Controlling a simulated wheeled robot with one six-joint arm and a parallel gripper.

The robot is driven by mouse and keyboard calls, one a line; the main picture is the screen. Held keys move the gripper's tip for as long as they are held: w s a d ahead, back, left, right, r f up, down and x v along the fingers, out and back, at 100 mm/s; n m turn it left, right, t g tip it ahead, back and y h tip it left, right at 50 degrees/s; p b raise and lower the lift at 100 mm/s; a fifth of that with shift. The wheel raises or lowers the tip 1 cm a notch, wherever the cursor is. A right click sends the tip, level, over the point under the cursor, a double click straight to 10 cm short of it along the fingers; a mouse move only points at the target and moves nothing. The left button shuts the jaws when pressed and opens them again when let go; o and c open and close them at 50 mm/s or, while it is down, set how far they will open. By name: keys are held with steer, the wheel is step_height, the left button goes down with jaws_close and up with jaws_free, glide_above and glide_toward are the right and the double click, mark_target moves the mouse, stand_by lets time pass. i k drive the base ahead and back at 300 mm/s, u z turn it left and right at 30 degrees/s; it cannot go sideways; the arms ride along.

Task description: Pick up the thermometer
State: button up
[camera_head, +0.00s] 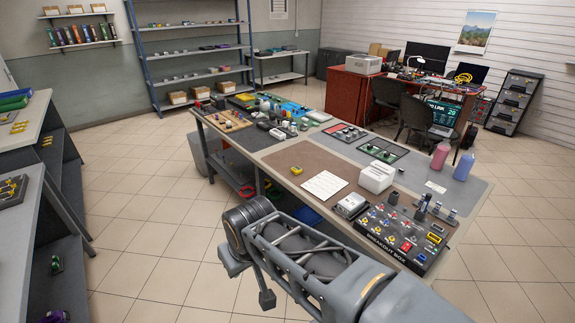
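I cannot make out a thermometer for certain. A small yellow device (297,170) lies on the brown mat (305,160) of the long workbench; it is too small to tell what it is. Several small items stand crowded at the far end of the bench, too small to name surely. My arm reaches in from the lower right, in front of the bench's near side, and hides part of that edge. My gripper's fingertips cannot be made out in this view.
The workbench also bears a black breakout box (408,238), a white box (377,177), a pink bottle (440,154) and a blue bottle (464,166). Shelving (190,52) stands at the back, a desk (345,92) behind. Tiled floor (140,205) is clear left of the bench.

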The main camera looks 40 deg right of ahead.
mark_target(296, 170)
steer(key=i, duration=3.65)
steer(key=z, duration=3.3)
